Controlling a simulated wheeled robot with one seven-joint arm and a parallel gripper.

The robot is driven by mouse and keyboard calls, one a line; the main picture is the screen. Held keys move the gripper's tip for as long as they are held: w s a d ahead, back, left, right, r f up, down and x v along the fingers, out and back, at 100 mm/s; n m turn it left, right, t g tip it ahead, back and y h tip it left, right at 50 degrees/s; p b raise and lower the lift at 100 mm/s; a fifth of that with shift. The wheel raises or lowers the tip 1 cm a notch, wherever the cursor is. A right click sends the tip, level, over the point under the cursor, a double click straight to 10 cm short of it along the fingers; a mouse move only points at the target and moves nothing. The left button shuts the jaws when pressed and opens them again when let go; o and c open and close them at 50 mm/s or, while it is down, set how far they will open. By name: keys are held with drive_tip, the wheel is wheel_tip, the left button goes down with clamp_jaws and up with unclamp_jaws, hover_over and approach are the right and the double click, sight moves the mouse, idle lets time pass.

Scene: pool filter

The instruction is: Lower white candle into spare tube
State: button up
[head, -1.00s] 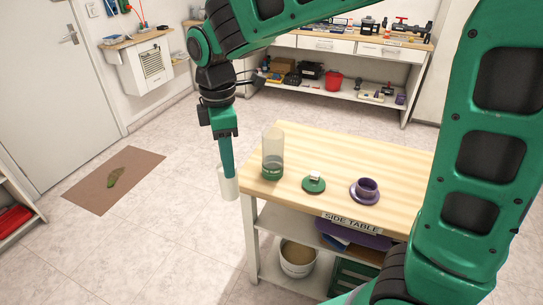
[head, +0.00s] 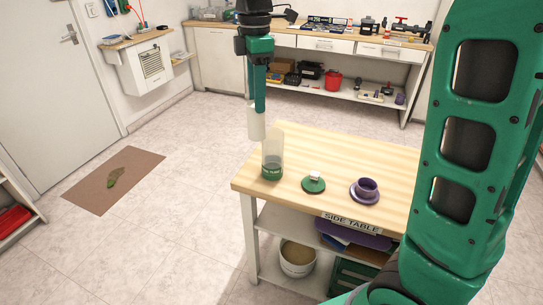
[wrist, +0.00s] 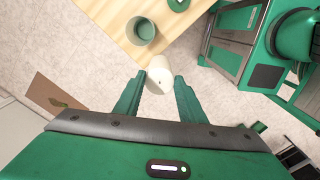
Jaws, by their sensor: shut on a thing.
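My gripper (head: 258,106) points down and is shut on the white candle (head: 257,124), a white cylinder that hangs upright from the fingers. In the wrist view the candle (wrist: 159,76) sits between the two green fingertips (wrist: 159,84). The spare tube (head: 272,156), clear with a green lower part, stands upright on the near left of the side table (head: 330,145).
A brown mat (head: 115,180) lies on the floor. A workbench (head: 345,45) stands behind, with clear floor between.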

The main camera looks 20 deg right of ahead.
drive_tip(key=w+d+r, duration=0.1)
drive_tip(key=w+d, duration=0.4)
drive_tip(key=d, duration=0.1)
drive_tip(key=shift+w+d+r, duration=0.2)
drive_tip(key=shift+w+d, duration=0.05)
drive_tip(key=shift+w, duration=0.1)
idle(0.5)
